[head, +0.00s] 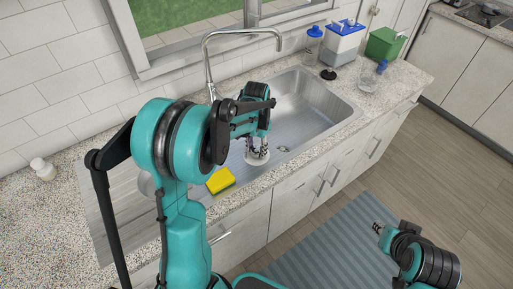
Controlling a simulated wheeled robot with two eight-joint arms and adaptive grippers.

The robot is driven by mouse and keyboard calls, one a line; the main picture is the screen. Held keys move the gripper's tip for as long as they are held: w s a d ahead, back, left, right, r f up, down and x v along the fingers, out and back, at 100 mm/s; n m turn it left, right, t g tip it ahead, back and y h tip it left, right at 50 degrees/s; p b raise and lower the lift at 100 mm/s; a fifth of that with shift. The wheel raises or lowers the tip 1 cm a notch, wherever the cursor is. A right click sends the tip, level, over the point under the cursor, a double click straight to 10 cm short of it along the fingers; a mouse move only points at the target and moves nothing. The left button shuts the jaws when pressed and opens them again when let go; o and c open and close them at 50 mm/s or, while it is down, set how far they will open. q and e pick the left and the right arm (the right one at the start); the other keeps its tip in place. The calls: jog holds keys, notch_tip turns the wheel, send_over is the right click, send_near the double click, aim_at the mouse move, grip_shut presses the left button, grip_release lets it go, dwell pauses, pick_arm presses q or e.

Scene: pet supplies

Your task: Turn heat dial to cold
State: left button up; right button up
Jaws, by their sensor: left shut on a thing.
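My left gripper (257,150) points down over the sink (318,100). It is shut on a small pale round thing (257,159) at the sink's near side. I cannot tell whether this is the heat dial, and its markings are too small to read. No other dial can be made out. My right gripper (378,229) is at the lower right, above the floor, away from the counter. Its fingers are too small to tell whether they are open or shut.
A yellow sponge (220,181) lies left of my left gripper. A curved faucet (207,62) rises behind the sink. A white container with a blue lid (343,42), a blue-topped bottle (313,45), a green box (384,47) and a clear vessel (373,77) stand at the right.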

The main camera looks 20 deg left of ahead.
aim_at(256, 149)
pick_arm(q)
jog(key=n, duration=0.5)
jog(key=shift+n, duration=0.3)
dwell(0.4)
jog(key=o, duration=1.2)
jog(key=shift+c, duration=0.2)
notch_tip(256, 149, up, 12)
